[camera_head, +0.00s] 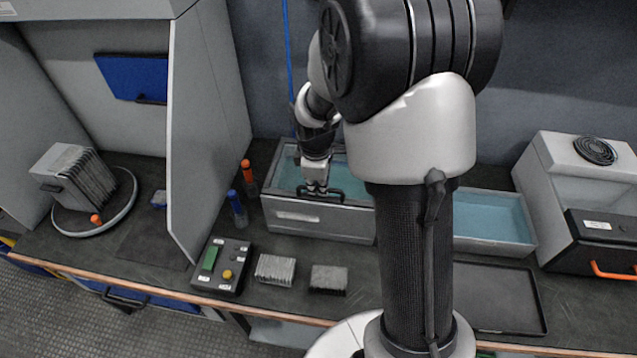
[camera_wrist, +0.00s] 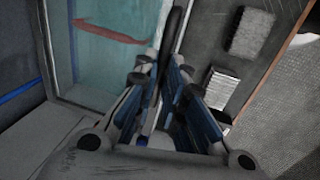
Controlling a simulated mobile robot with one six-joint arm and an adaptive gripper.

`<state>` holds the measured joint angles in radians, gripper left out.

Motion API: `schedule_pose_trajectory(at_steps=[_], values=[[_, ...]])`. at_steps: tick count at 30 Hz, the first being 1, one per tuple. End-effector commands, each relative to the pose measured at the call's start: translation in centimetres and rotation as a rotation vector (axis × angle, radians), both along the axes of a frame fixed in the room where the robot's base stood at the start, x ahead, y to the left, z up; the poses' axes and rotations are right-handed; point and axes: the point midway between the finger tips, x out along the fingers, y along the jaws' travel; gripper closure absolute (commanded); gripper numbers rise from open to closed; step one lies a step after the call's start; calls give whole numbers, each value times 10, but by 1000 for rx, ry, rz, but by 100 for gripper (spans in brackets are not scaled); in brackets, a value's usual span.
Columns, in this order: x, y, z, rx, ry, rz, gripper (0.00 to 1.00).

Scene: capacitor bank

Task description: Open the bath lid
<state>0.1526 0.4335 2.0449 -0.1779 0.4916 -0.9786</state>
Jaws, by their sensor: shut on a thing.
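The bath (camera_head: 318,222) is a grey box at the back middle of the bench, left of my arm. Its lid (camera_head: 285,175) looks like a clear teal pane lying flat across the top; my arm hides part of it. In the wrist view the lid pane (camera_wrist: 120,70) fills the upper left. The black bar handle (camera_head: 335,195) is at the lid's front edge; it runs between my fingers in the wrist view (camera_wrist: 176,30). My gripper (camera_head: 315,190) points down at the front edge and is shut on the handle; its fingertips show in the wrist view (camera_wrist: 166,80).
A second open bath (camera_head: 490,215) of blue liquid stands right of my arm, with a black tray (camera_head: 500,298) before it. Blue-capped (camera_head: 237,208) and orange-capped (camera_head: 248,178) bottles stand close left of the bath. A button box (camera_head: 221,265) and two finned blocks (camera_head: 275,269) lie in front.

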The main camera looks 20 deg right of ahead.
Motion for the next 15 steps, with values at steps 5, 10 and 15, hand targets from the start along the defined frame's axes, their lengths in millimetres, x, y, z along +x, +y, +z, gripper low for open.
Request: schedule_pose_trajectory(at_steps=[5, 10, 15], values=[[0, 0, 0, 0, 0, 0, 100], [0, 0, 0, 0, 0, 0, 100], [0, 0, 0, 0, 0, 0, 100]])
